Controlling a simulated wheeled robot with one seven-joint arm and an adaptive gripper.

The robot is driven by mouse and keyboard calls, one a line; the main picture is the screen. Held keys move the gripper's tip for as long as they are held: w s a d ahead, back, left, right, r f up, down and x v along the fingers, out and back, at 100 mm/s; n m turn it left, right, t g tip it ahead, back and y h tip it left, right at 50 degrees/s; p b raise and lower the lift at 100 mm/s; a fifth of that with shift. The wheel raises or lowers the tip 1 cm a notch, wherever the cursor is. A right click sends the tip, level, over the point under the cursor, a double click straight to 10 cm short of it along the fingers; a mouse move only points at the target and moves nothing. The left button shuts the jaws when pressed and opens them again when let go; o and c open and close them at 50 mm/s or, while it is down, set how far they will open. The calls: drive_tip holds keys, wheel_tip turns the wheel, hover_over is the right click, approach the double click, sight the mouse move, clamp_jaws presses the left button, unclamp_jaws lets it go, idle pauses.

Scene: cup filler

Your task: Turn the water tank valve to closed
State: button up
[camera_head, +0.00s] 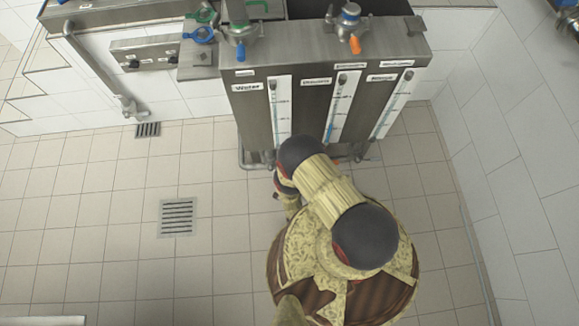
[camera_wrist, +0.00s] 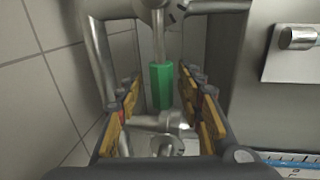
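The water tank (camera_head: 253,115) is the left section of a steel cabinet, with a "Water" label and a white gauge strip. In the wrist view a green valve handle (camera_wrist: 161,86) on a metal stem shows between the fingers of my gripper (camera_wrist: 165,108). The fingers stand apart, one on each side of the handle, with visible gaps. Metal pipe fittings (camera_wrist: 160,125) lie below the handle in that picture. In the head view my arm hides the valve and most of the gripper at the cabinet's lower front.
Two more gauge strips, the middle one (camera_head: 340,105) and the right one (camera_head: 391,105), are on the cabinet front. A white tiled wall (camera_head: 515,150) stands at the right. The tiled floor at the left is clear, with a flat drain grate (camera_head: 177,217).

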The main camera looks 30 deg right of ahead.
drive_tip(key=shift+r, duration=0.1)
drive_tip(key=shift+r, duration=4.9)
